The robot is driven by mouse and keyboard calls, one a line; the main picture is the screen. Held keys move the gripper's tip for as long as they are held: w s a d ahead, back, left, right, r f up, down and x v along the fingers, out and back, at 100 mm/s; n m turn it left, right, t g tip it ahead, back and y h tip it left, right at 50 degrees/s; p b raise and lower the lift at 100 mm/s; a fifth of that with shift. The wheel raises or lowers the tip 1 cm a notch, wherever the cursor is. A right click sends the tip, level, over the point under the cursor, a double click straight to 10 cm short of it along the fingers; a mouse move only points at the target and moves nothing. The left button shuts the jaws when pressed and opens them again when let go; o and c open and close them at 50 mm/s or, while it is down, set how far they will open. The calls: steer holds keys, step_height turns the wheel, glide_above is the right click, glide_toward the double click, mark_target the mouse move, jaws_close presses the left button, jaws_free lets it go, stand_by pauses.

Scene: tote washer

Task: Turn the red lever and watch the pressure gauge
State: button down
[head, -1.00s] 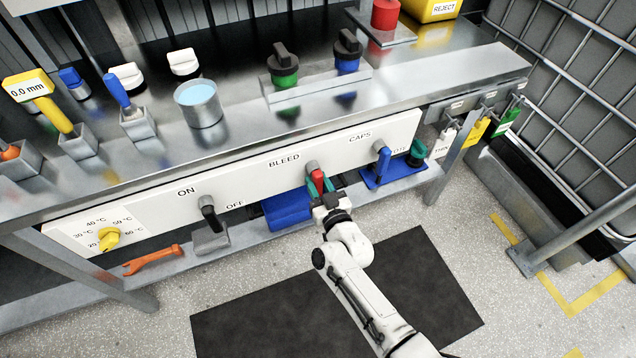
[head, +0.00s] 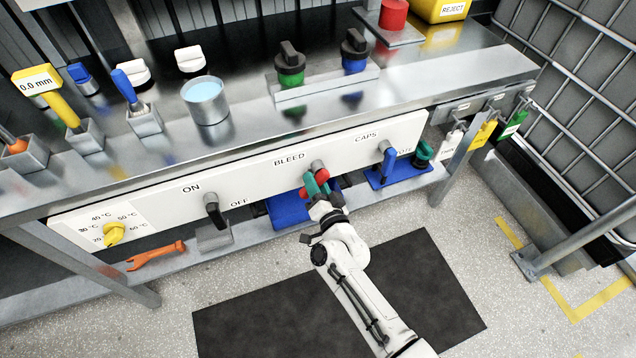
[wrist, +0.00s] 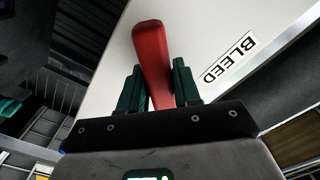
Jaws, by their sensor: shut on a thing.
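The red lever (head: 322,174) is on the white panel below the BLEED label (head: 289,159). Red shows on both sides of my green fingertips, and the lever looks tilted toward the lower left. My gripper (head: 316,185) is shut on the lever. In the wrist view the red lever (wrist: 151,45) runs up between the two green fingers of my gripper (wrist: 158,88), beside the BLEED label (wrist: 229,59). I cannot make out a pressure gauge in either view.
A black ON/OFF lever (head: 212,203) and a yellow temperature knob (head: 114,233) are left on the panel; a blue CAPS lever (head: 388,163) is right. A metal cup (head: 207,104) stands above.

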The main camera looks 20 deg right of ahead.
steer(key=m, duration=0.3)
steer(key=r+m, duration=0.1)
steer(key=m, duration=0.1)
steer(key=shift+a, duration=0.4)
steer(key=shift+r+m, duration=0.25)
steer(key=shift+m, duration=0.75)
steer(key=shift+r+m, duration=0.2)
steer(key=shift+m, duration=0.8)
steer(key=c, duration=0.9)
jaws_free()
steer(key=shift+r, duration=0.1)
steer(key=shift+s, duration=0.15)
steer(key=s+p, duration=0.1)
steer(key=s, duration=0.9)
steer(key=shift+s, duration=0.3)
